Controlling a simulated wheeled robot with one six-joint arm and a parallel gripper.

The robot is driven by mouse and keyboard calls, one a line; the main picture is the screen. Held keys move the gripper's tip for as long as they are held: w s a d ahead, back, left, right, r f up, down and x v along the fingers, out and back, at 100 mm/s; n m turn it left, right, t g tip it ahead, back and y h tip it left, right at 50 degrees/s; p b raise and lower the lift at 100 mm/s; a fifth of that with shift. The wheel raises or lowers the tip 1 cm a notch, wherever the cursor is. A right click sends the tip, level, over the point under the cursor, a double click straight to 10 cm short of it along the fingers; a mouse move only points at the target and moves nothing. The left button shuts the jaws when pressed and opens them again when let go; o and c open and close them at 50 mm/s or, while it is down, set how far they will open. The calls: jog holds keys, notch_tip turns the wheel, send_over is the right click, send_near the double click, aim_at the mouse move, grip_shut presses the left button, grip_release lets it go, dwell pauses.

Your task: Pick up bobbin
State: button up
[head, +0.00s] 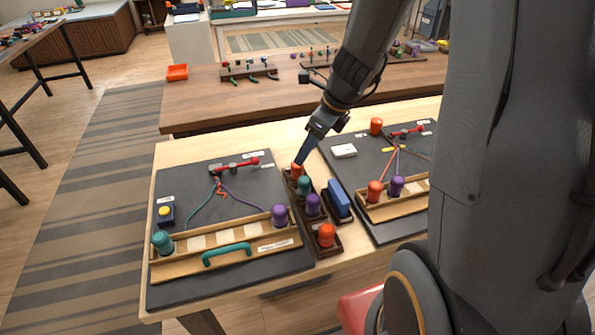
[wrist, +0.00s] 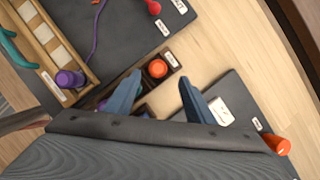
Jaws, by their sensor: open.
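My gripper (head: 303,158) is over the back end of the dark bobbin rack (head: 318,250), at the orange bobbin (head: 296,169) there. In the wrist view my gripper (wrist: 160,78) is open, and that orange bobbin (wrist: 157,68) shows upright in its slot, in line with the gap between the two blue-grey fingers. I cannot tell whether a finger touches it. The rack also holds a teal bobbin (head: 304,186), a purple bobbin (head: 313,204) and, at the front, another orange bobbin (head: 326,235).
The left board (head: 290,262) carries a teal bobbin (head: 162,242) and a purple bobbin (head: 279,215) with cords. The right board (head: 344,194) carries orange and purple bobbins. A blue block (head: 340,201) stands beside the rack.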

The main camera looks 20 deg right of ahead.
aim_at(297, 171)
jog(key=x, duration=0.7)
jog(key=shift+a+b, duration=0.3)
jog(key=shift+b, duration=0.1)
jog(key=c, duration=1.2)
